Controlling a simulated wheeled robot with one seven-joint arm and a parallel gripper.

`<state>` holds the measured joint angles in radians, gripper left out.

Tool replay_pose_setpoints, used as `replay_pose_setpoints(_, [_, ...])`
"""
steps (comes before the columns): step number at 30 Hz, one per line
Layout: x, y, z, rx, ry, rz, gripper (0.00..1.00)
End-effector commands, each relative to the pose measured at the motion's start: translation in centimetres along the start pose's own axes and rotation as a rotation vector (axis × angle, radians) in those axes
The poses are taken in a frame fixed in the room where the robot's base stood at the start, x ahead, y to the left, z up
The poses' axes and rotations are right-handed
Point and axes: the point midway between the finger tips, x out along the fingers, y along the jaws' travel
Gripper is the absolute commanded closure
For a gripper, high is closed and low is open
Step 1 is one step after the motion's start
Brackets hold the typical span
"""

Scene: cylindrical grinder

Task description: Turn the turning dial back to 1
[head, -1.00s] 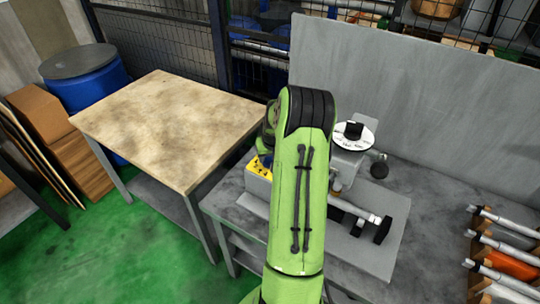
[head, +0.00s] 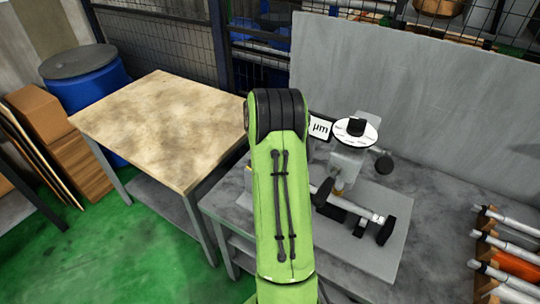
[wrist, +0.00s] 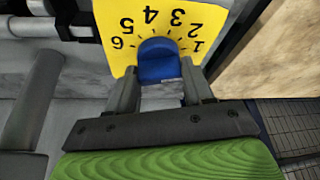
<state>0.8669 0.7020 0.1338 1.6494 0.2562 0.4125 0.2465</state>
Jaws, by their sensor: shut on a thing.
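The turning dial (wrist: 158,62) is a blue knob on a yellow plate (wrist: 108,12) in the wrist view. Black numbers 1 to 6 run in an arc around it, with 1 on the right and 6 on the left. My gripper (wrist: 161,80) is shut on the dial, one finger on each side. I see no clear pointer mark, so I cannot tell which number the dial points to. In the head view my green arm hides the gripper and the dial.
The grinder (head: 350,165) has a white round scale on top and stands on a grey bench (head: 425,200) before a grey panel (head: 400,90). A wooden-topped table (head: 160,125) stands to the left. Silver and orange tools (head: 515,265) lie on the right.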

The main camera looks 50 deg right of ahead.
Motion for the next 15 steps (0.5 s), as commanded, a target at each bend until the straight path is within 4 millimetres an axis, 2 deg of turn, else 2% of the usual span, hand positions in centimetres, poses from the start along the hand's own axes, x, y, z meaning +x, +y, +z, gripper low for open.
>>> replay_pose_setpoints(15, [0.0, -0.06, -0.01, 0.054, 0.0, 0.022, 0.79])
